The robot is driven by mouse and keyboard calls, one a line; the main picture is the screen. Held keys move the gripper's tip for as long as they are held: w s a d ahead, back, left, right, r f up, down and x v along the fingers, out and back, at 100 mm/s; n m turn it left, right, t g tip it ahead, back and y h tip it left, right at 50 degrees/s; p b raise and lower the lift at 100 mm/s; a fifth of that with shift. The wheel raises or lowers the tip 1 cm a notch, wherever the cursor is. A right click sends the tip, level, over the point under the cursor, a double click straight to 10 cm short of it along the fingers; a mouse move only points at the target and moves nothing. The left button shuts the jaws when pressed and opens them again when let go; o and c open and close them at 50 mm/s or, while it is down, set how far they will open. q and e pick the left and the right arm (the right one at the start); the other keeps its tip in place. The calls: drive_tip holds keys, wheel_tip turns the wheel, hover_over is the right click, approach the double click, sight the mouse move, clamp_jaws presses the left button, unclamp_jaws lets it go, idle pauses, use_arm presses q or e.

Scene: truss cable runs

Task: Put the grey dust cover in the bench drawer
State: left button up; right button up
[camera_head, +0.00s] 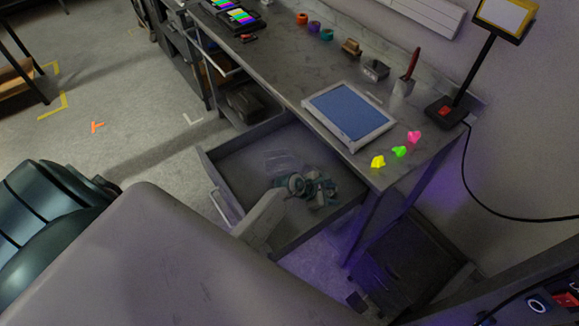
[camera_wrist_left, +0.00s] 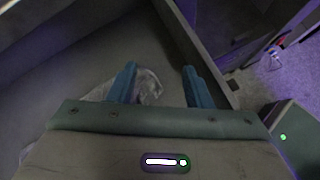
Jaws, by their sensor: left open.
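The open bench drawer (camera_head: 235,160) is pulled out below the workbench. A pale, see-through crumpled sheet (camera_head: 283,160), which looks like the grey dust cover, lies on its floor. My left gripper (camera_head: 312,188) is in or just above the drawer, beside the sheet. In the left wrist view, my left gripper's (camera_wrist_left: 160,68) two teal fingers are apart with nothing held between them. The sheet (camera_wrist_left: 149,86) lies below and behind the left finger, and the gripper body hides part of it. My right gripper is out of view.
The bench top holds a blue-topped tray (camera_head: 350,115), several coloured small pieces (camera_head: 400,151), a red-handled tool (camera_head: 407,75) and a lamp-like stand (camera_head: 447,108). A dark cabinet (camera_head: 410,265) stands right of the drawer. Floor left of the bench is mostly clear.

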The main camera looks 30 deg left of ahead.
use_arm(q)
drive_tip(key=r, duration=0.1)
drive_tip(key=d+r, duration=0.1)
drive_tip(key=r, duration=0.1)
drive_tip(key=d+r+p, duration=0.1)
drive_tip(key=r, duration=0.1)
drive_tip(key=shift+s+d+r, duration=0.1)
drive_tip(key=shift+d+r, duration=0.05)
drive_tip(key=shift+r, duration=0.05)
drive_tip(key=c, duration=0.3)
drive_tip(key=shift+a+f, duration=0.2)
drive_tip(key=c, duration=0.3)
drive_tip(key=w+a, duration=0.1)
drive_tip(key=w+a+f, duration=0.1)
drive_tip(key=a, duration=0.1)
drive_tip(key=w+a+f, duration=0.1)
drive_tip(key=shift+a+f, duration=0.2)
drive_tip(key=shift+a, duration=0.05)
clamp_jaws()
drive_tip(key=shift+w+a+f, duration=0.1)
drive_tip(key=shift+a+f, duration=0.05)
drive_tip(key=shift+f, duration=0.4)
drive_tip(key=shift+w+a+f, duration=0.1)
drive_tip(key=shift+a+f, duration=0.05)
drive_tip(key=shift+f, duration=0.35)
drive_tip(key=shift+d+f, duration=0.1)
drive_tip(key=shift+f, duration=0.4)
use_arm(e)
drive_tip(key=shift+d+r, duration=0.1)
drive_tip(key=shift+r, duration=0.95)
